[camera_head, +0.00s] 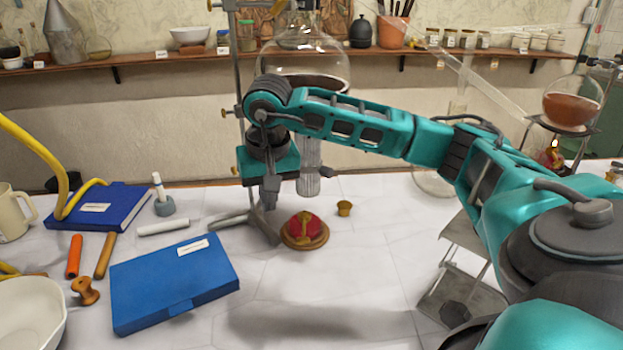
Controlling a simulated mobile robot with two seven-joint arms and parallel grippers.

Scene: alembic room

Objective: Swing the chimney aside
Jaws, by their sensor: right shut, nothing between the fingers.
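A pale grey upright cylinder (309,168) stands below the large round flask (303,72), just right of my right gripper; I take it to be the chimney. My arm hides its upper part. My right gripper (270,202) points down in front of the stand, left of the cylinder. It is shut and empty, and appears apart from the cylinder. The retort stand (239,40) rises behind my right gripper, its dark grey foot on the white bench. My left gripper is not in view.
A red and gold round object (305,230) and a small brass cup (344,208) sit close to my right gripper. A blue case (174,284) lies at front left. A second flask (572,103) stands at right. Bare bench (330,310) lies in front.

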